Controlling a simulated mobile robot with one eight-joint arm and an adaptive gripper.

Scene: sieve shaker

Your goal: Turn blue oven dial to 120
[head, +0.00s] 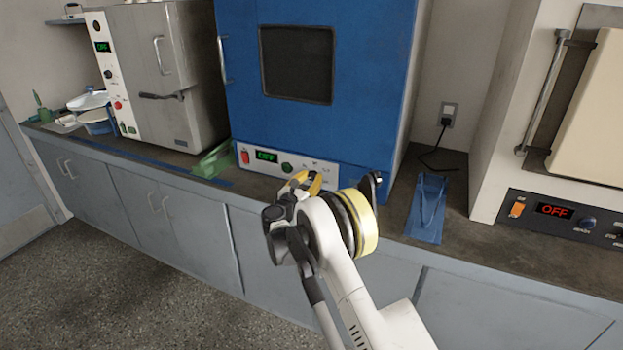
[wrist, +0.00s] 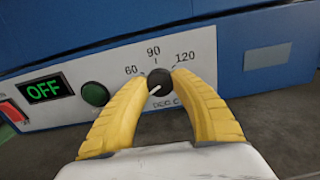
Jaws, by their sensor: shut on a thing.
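The blue oven (head: 240,60) stands on the counter, with a white control panel along its bottom. Its dial (wrist: 159,82) is a small black knob with 60, 90 and 120 printed around it and "DEG C" below. A white line on the knob points to the lower left, away from the 120 mark (wrist: 185,56). My gripper (wrist: 162,80), with yellow fingers, is shut on the dial, one finger on each side. In the head view my gripper (head: 311,182) is at the panel and hides the dial.
The panel also has a green OFF display (wrist: 43,89), a green button (wrist: 95,94) and a red switch (wrist: 12,112). A blue holder (head: 427,208) lies right of the oven, a green one (head: 212,160) left. A white machine (head: 540,212) stands at the right.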

